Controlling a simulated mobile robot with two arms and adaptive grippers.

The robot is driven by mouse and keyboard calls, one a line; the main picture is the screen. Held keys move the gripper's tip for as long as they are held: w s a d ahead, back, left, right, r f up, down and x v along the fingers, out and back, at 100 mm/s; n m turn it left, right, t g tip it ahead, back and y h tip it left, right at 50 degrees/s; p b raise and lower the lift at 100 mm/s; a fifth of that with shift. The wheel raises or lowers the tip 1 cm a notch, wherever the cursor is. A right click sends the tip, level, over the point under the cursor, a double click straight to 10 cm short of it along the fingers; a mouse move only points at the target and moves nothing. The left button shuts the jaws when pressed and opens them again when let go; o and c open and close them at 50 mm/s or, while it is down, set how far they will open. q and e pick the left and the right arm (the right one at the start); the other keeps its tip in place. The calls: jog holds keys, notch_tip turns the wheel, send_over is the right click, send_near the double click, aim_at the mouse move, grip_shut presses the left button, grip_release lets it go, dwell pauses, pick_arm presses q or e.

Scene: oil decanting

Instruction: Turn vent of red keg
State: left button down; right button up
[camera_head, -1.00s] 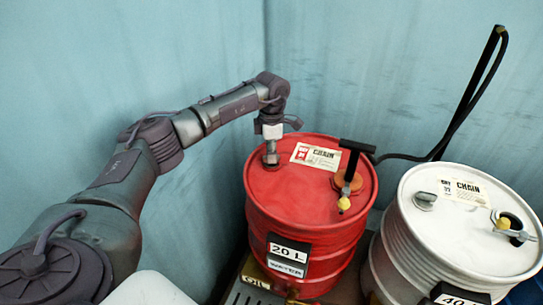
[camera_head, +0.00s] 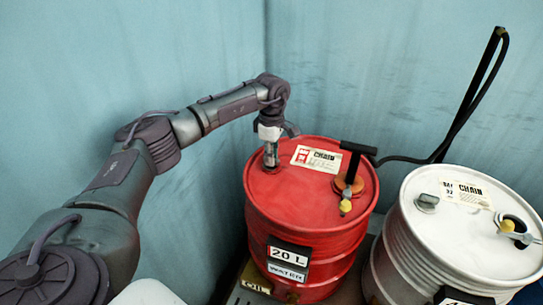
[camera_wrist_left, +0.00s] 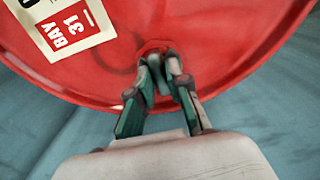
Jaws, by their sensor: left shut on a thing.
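The red keg (camera_head: 312,215) stands upright in the middle of the head view, with a "20 L" and "WATER" label on its side. My left gripper (camera_head: 271,163) points down onto the left part of its lid. In the left wrist view the left gripper (camera_wrist_left: 159,85) has its fingers closed on the vent, at a small red fitting (camera_wrist_left: 155,47) on the lid near the rim. The fingers hide most of the vent. My right gripper is not in view.
A pump with a black handle (camera_head: 357,147) and yellow tip stands on the keg's right side. A white "40 L" keg (camera_head: 455,235) stands close on the right. A black hose (camera_head: 468,105) rises behind. Blue walls close off the back.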

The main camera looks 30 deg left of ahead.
pick_arm(q)
jog(key=c, duration=1.1)
grip_release()
jog(key=shift+r, duration=0.1)
notch_tip(320, 180, up, 12)
jog(key=shift+f, duration=0.1)
